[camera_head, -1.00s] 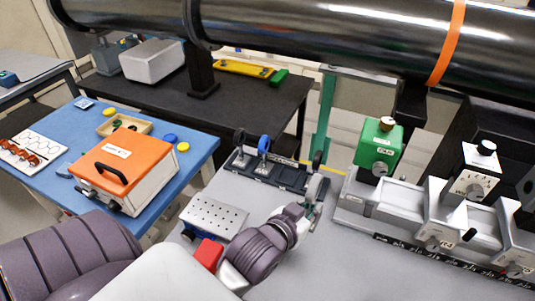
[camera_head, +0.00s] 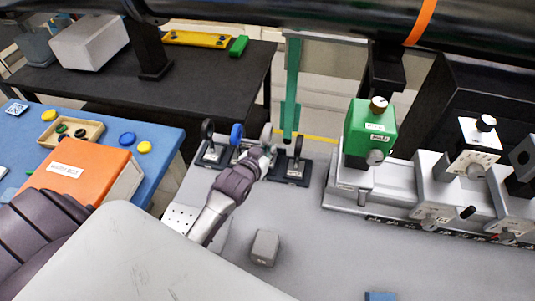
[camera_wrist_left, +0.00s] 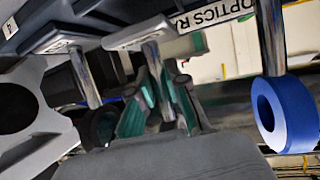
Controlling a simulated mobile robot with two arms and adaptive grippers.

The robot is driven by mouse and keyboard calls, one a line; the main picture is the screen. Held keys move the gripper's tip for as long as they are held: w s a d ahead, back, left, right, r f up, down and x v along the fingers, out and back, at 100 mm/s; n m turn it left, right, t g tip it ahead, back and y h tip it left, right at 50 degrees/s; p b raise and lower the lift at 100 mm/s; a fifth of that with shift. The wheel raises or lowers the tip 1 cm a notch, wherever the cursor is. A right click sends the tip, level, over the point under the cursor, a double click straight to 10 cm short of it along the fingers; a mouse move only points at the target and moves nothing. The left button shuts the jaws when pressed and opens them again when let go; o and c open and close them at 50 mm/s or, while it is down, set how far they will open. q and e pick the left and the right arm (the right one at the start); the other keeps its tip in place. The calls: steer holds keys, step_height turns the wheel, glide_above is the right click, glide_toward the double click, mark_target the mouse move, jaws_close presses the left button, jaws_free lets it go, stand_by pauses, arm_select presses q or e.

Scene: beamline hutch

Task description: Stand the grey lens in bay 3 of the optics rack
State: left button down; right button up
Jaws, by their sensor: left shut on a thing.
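The optics rack (camera_head: 226,163) is a dark tray on the grey bench, with a black lens (camera_head: 207,128) at its left, a blue lens (camera_head: 236,134) beside it and another black lens (camera_head: 298,146) at its right. The grey lens (camera_head: 266,133) is upright between the blue and right black lenses. My left gripper (camera_head: 263,153) is shut on its post, low by the rack. The left wrist view is upside down: the post (camera_wrist_left: 152,62) runs from a pale base at the rack into my teal-padded fingers (camera_wrist_left: 158,105). Whether the base is fully seated is unclear. The blue lens (camera_wrist_left: 268,115) stands apart from my fingers.
A perforated plate (camera_head: 182,215) lies partly behind my arm. A small grey block (camera_head: 265,248) and a blue item (camera_head: 380,296) are on the bench. A rail with a green unit (camera_head: 371,128) stands at right. An orange case (camera_head: 78,168) is on the blue table.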

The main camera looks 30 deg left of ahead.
arm_select(q)
step_height(320, 180, down, 2)
steer(key=shift+w+a+f, duration=0.1)
arm_select(e)
steer(key=shift+w+a+r, duration=0.1)
steer(key=shift+w+a, duration=0.1)
steer(key=shift+w, duration=0.65)
arm_select(q)
steer(key=shift+f, duration=0.1)
steer(key=c, duration=1.2)
jaws_free()
steer(key=shift+o, duration=0.2)
arm_select(e)
steer(key=shift+s+a, duration=0.2)
steer(key=shift+a, duration=0.2)
